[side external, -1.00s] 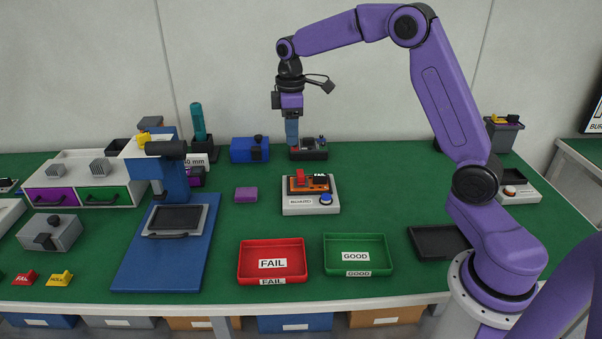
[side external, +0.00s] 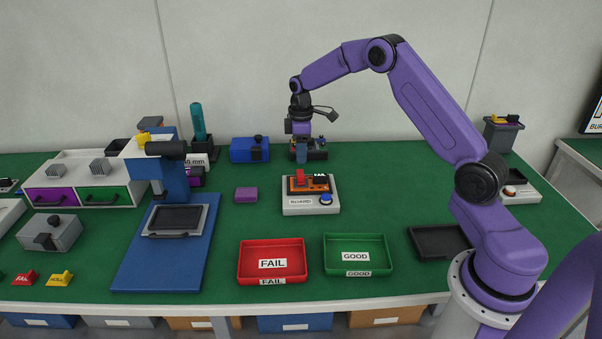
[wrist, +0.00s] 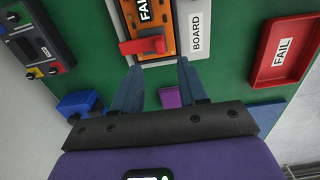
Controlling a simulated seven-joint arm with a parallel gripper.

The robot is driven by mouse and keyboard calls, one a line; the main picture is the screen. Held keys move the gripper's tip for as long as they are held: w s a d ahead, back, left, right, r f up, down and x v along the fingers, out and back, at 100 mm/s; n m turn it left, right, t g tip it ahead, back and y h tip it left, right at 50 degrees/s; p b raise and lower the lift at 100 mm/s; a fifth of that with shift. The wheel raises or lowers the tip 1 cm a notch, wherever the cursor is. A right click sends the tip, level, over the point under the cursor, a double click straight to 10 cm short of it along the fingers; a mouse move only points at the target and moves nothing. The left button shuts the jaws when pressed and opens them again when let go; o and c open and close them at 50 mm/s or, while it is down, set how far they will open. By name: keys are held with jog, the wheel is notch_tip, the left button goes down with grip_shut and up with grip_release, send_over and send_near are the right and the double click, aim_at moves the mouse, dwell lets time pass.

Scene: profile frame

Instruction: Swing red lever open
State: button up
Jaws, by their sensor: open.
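The red lever (side external: 300,176) is on an orange board (side external: 318,188) in a light grey fixture labelled BOARD (side external: 298,208), near the middle of the table. In the wrist view the lever (wrist: 143,46) lies just past the fingertips, across the board's near end. My gripper (side external: 301,160) is behind the fixture in the side view, low over the table, fingers down. In the wrist view the gripper (wrist: 158,66) has its two blue fingers apart, with nothing between them. The fingers look apart from the lever.
A black device with coloured knobs (side external: 318,153) stands close behind my gripper. A blue box (side external: 248,150) and a purple block (side external: 246,195) are to the left. Red FAIL (side external: 272,283) and green GOOD (side external: 358,270) trays lie in front. Green table right of the fixture is clear.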

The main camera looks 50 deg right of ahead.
aim_at(301, 175)
notch_tip(301, 175, down, 8)
jog(key=shift+r, duration=0.1)
dwell(0.4)
grip_shut()
